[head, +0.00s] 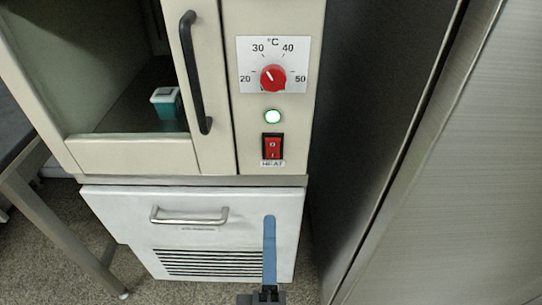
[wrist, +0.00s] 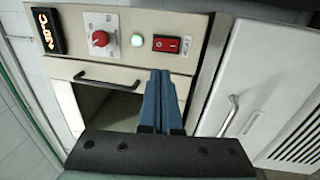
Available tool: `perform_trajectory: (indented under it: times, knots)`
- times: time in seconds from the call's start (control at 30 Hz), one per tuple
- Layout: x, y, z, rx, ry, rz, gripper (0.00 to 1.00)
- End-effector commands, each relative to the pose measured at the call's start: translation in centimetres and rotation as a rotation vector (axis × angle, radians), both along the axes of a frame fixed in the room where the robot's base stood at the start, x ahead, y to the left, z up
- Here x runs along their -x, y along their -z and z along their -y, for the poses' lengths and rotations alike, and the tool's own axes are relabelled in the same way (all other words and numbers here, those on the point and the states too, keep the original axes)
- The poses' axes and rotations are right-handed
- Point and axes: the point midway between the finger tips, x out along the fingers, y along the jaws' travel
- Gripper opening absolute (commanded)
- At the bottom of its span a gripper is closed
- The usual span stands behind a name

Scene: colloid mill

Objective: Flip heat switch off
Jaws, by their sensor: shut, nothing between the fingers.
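The red heat switch (head: 272,147) is a rocker in a black frame, marked 0 at the top and I at the bottom, above a "HEAT" label. It also shows in the wrist view (wrist: 166,44), just beyond the fingertips. My gripper (head: 269,219) has blue fingers, shut and empty. In the head view they point up, below the switch, in front of the white lower panel. In the wrist view the fingertips (wrist: 160,72) appear apart from the switch; the exact gap is hard to tell. A round lamp (head: 272,116) above the switch glows green-white.
A red temperature dial (head: 273,77) sits above the lamp. A black door handle (head: 194,72) stands out left of the switch, and a metal handle (head: 189,215) on the lower panel. A grey cabinet (head: 455,165) stands at the right. A digital display (wrist: 47,31) shows in the wrist view.

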Motion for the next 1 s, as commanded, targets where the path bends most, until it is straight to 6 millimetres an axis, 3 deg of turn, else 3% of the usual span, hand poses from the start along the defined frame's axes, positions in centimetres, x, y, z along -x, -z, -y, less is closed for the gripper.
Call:
perform_trajectory:
  times: [0.17,0.8,1.0]
  knots:
    - [-1.7,-0.3,0.0,-0.002,-0.001,0.004,0.00]
    - [-11.3,-1.8,0.0,-0.001,0.000,0.003,0.00]
    - [-13.1,-2.1,0.0,-0.001,-0.001,0.002,0.00]
